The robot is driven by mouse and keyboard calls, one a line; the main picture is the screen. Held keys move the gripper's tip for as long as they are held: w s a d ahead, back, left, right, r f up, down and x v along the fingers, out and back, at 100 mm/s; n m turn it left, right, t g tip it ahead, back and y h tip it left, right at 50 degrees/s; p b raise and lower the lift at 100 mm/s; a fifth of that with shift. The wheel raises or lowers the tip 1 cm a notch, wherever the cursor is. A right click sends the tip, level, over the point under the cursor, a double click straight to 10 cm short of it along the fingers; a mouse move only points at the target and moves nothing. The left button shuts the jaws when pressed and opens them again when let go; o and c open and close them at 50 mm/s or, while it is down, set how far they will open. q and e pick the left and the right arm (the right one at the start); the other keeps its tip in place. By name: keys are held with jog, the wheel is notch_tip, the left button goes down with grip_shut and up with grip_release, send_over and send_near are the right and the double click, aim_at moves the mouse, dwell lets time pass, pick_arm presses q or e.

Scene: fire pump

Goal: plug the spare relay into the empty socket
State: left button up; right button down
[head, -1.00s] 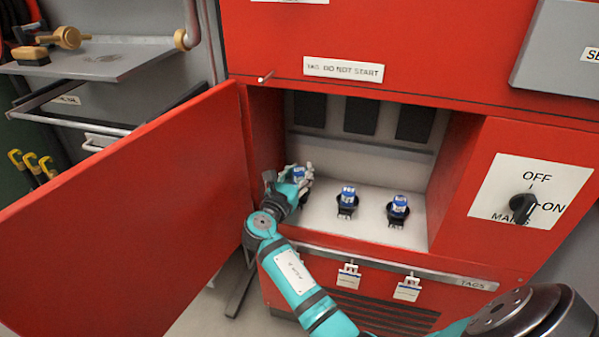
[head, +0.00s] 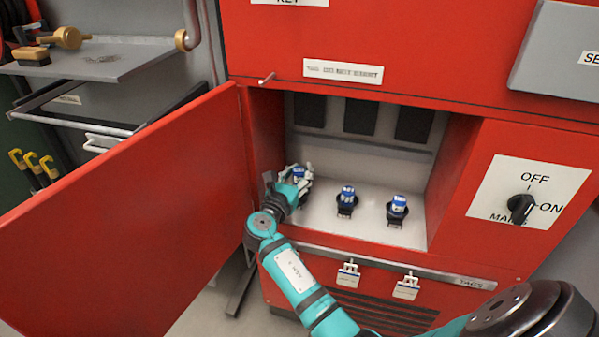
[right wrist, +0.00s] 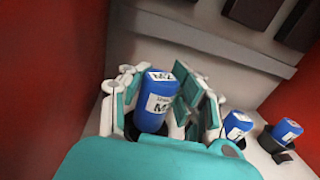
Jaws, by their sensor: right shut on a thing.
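My right gripper (head: 297,180) is inside the red cabinet at the left end of the white shelf (head: 375,232). It is shut on a blue relay (right wrist: 155,108) with a white label reading "M2". The relay stands roughly upright between the fingers, and its top also shows in the head view (head: 299,173). Something black shows around its lower end, but fingers hide most of it, so I cannot tell how it sits in a socket. Two other blue relays, a middle one (head: 347,193) and a right one (head: 399,203), stand in black round sockets. My left gripper is not in view.
The open red door (head: 130,210) stands close to the left of my right arm. The cabinet's back wall has dark panels (head: 360,116). A rail with hanging tags (head: 348,274) runs below the opening. A selector switch (head: 521,208) is at right.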

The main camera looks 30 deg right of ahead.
jog(key=shift+f, duration=0.2)
jog(key=shift+f, duration=0.5)
jog(key=shift+f, duration=0.35)
dwell(0.9)
jog(key=shift+f, duration=0.3)
jog(key=c, duration=0.9)
grip_release()
jog(key=shift+o, duration=0.2)
jog(key=v, duration=1.2)
